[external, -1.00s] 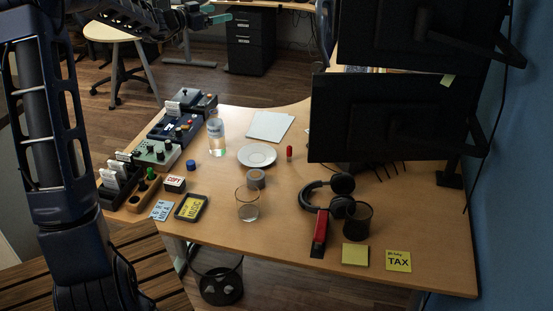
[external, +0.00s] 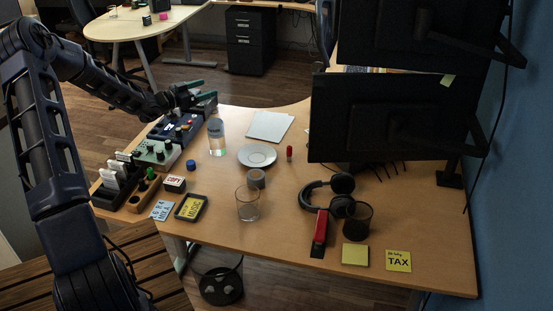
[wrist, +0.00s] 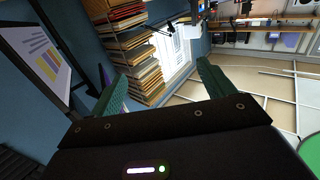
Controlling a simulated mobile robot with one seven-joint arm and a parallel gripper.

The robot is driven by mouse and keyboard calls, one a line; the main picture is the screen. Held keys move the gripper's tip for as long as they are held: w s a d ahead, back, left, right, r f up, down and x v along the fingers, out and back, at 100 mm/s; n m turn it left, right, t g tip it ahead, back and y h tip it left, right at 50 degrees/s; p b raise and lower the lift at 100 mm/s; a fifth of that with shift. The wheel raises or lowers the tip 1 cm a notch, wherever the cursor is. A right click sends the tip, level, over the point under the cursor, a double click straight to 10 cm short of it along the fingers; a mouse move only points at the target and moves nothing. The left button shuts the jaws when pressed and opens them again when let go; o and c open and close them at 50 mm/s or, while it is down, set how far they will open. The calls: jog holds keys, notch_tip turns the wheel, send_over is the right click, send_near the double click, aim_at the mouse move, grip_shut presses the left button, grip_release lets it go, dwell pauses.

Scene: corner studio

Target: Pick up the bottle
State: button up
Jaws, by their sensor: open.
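A clear bottle (external: 216,138) with a pale label stands upright on the desk (external: 300,230), left of a white plate (external: 257,156). My gripper (external: 207,89) is open and empty, with green fingers, to the upper left of the bottle in the external view and apart from it. In the wrist view my gripper (wrist: 160,90) shows its two green fingers spread wide with nothing between them. The bottle is not seen in the wrist view.
A grey roll (external: 256,178), an empty glass (external: 247,204) and a small blue cap (external: 191,165) stand nearer the front. Large monitors (external: 390,117) stand at the right.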

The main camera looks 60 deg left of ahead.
aim_at(217, 123)
notch_tip(217, 123, down, 17)
jog(key=shift+w+a+f, duration=0.1)
jog(key=shift+w+a, duration=0.05)
jog(key=shift+w, duration=1.15)
jog(key=shift+w+a+f, duration=0.1)
jog(key=shift+w, duration=1.15)
jog(key=shift+r, duration=0.1)
jog(key=c, duration=1.1)
jog(key=shift+c, duration=0.8)
jog(key=shift+r, duration=0.2)
